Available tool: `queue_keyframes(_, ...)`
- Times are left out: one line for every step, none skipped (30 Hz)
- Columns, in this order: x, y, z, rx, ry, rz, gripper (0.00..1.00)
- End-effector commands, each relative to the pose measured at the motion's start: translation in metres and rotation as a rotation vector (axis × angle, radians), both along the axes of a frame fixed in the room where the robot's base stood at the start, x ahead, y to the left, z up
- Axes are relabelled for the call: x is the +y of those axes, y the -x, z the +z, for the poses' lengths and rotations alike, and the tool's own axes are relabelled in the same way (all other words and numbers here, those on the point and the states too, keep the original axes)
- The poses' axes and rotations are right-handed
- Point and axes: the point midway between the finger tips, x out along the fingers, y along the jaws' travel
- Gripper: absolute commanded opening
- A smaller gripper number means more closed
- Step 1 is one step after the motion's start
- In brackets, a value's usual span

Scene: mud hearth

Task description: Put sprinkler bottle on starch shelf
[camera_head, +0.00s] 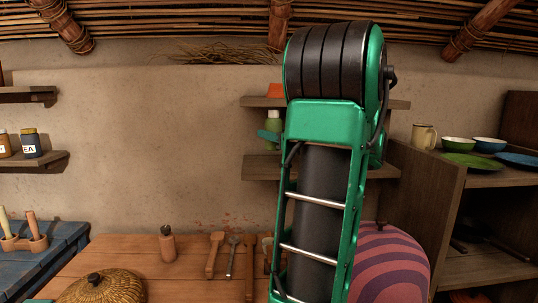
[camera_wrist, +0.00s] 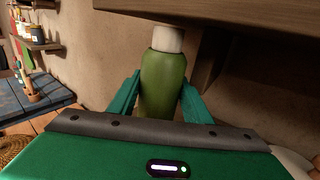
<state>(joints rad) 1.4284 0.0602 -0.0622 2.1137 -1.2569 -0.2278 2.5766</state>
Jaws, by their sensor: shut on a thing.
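The sprinkler bottle, green with a white cap (camera_head: 273,123), is upright in my gripper (camera_head: 270,136). In the wrist view the bottle (camera_wrist: 164,80) stands between the two teal fingers of my gripper (camera_wrist: 160,84), which are shut on its sides. In the head view it shows in the gap between the upper and lower boards of the wall shelf (camera_head: 262,166). I cannot tell whether it is over the lower board or in front of it. My arm hides the middle of this shelf. No label shows which shelf is the starch shelf.
A wooden board (camera_wrist: 240,20) crosses the top of the wrist view, close to the bottle's cap. An orange object (camera_head: 276,90) sits on the upper board. A cabinet (camera_head: 425,190) with a mug and bowls stands right. A wooden table (camera_head: 190,270) with utensils and a woven basket (camera_head: 100,288) lies below.

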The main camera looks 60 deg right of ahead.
Motion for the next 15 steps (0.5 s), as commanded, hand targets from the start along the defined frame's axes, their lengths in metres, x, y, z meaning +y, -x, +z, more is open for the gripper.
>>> queue_keyframes(-0.007,-0.005,0.000,0.000,0.000,0.001,0.19)
queue_keyframes(-0.011,-0.008,0.000,0.001,0.000,0.000,0.19)
queue_keyframes(-0.015,-0.012,0.000,0.001,0.001,0.001,0.19)
queue_keyframes(-0.019,-0.015,-0.001,0.001,0.000,0.001,0.19)
queue_keyframes(-0.023,-0.017,0.000,0.001,0.001,0.000,0.19)
queue_keyframes(-0.027,-0.020,-0.001,0.000,0.000,-0.001,0.19)
queue_keyframes(-0.026,-0.019,-0.007,0.000,-0.003,-0.002,0.19)
queue_keyframes(-0.026,-0.018,-0.011,-0.001,-0.005,-0.002,0.19)
queue_keyframes(-0.025,-0.018,-0.017,0.000,-0.004,-0.003,0.19)
queue_keyframes(-0.025,-0.018,-0.019,0.000,-0.004,-0.003,0.19)
queue_keyframes(-0.026,-0.017,-0.022,-0.001,-0.003,-0.003,0.19)
queue_keyframes(-0.026,-0.017,-0.026,0.000,-0.002,-0.003,0.19)
queue_keyframes(-0.025,-0.017,-0.028,0.000,-0.002,-0.003,0.19)
queue_keyframes(-0.025,-0.017,-0.029,0.000,-0.002,-0.003,0.19)
queue_keyframes(-0.025,-0.017,-0.031,0.000,-0.002,-0.002,0.19)
